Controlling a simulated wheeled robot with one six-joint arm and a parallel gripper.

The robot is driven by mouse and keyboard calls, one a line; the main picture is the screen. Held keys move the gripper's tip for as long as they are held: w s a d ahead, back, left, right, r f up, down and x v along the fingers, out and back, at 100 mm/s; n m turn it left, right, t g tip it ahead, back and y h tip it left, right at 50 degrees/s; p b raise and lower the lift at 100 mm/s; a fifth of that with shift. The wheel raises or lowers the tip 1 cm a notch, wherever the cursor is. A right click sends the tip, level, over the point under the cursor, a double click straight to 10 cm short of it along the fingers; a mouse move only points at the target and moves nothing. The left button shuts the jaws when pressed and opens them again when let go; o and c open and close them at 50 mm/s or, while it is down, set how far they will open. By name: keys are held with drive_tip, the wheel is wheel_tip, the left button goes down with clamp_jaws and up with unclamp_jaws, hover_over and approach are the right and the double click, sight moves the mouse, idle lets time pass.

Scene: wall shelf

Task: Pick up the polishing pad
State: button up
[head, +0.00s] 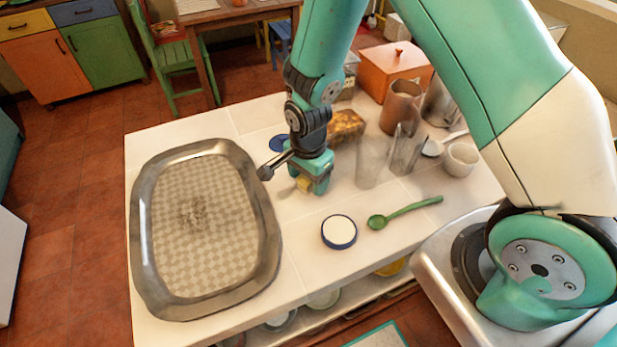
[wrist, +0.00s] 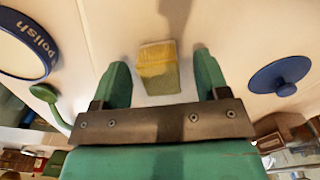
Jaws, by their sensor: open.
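The polishing pad, a small yellow block with a duller greenish side, lies on the white counter; the wrist view shows the pad (wrist: 158,70) between my gripper's fingers (wrist: 161,66). The fingers are open, one on each side, with a gap to the pad on both sides. In the head view my gripper (head: 311,183) points down at the counter, and a bit of the yellow pad (head: 303,184) shows beside a finger; the rest is hidden behind it.
A blue-rimmed polish tin (head: 339,231) and green spoon (head: 405,212) lie in front. A large silver tray (head: 146,220) with a dark smudge fills the left. A blue knobbed lid (wrist: 279,76) lies behind my gripper. Glasses (head: 372,160) and a canister (head: 400,105) stand right.

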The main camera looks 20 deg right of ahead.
drive_tip(key=c, duration=1.1)
drive_tip(key=shift+r, duration=0.1)
wheel_tip(320, 180, up, 20)
drive_tip(key=shift+f+b, duration=0.1)
drive_tip(key=shift+b, duration=1.05)
drive_tip(key=shift+o, duration=1.1)
drive_tip(key=shift+c, duration=0.2)
